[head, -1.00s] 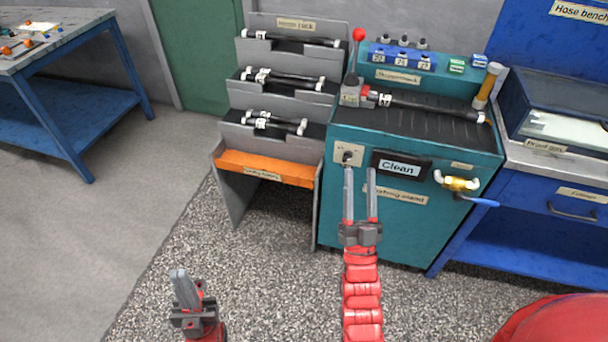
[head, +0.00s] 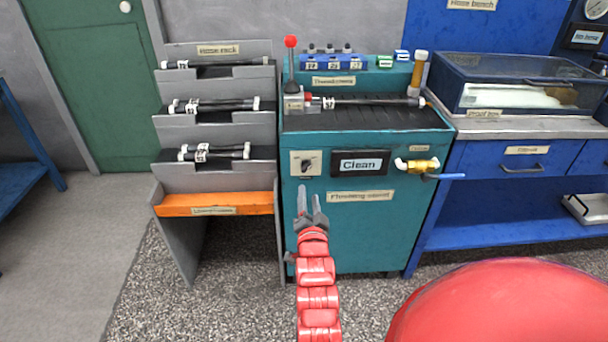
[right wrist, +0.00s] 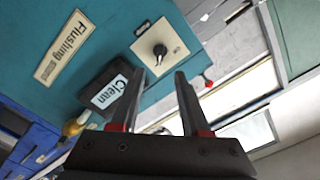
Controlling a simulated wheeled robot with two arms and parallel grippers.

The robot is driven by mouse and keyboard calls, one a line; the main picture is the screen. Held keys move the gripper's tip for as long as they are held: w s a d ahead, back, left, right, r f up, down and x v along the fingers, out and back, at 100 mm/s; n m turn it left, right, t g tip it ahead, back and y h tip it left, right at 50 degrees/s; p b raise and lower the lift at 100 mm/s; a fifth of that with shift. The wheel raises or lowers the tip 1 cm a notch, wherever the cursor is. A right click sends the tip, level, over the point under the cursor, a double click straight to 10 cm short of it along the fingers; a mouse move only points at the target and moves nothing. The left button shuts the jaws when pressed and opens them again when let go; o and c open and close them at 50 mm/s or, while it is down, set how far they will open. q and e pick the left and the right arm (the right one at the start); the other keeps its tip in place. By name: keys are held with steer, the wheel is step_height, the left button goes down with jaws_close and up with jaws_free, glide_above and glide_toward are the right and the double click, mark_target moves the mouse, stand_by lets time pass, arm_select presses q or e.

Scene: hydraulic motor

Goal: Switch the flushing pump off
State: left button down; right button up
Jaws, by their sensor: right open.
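The teal flushing stand (head: 350,232) stands ahead. On its front at the upper left is a pale switch plate with a dark rotary knob (head: 306,164). The knob and plate also show in the right wrist view (right wrist: 159,50). Right of the knob a dark display reads "Clean" (head: 361,164). My right gripper (head: 309,190) is open and empty, with its fingertips just below the knob and apart from it. In the right wrist view the knob lies beyond the fingertips, roughly between their lines. My left gripper is out of the head view.
A yellow valve with a blue handle (head: 420,166) sticks out at the stand's right. A red-knobbed lever (head: 291,62) and a hose (head: 370,101) are on top. The grey hose rack (head: 218,178) adjoins on the left, the blue bench (head: 500,200) on the right.

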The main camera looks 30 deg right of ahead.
mark_target(306, 170)
steer(key=b+x, duration=0.1)
steer(key=x, duration=1)
steer(key=shift+w, duration=0.15)
steer(key=shift+c, duration=0.3)
jaws_close()
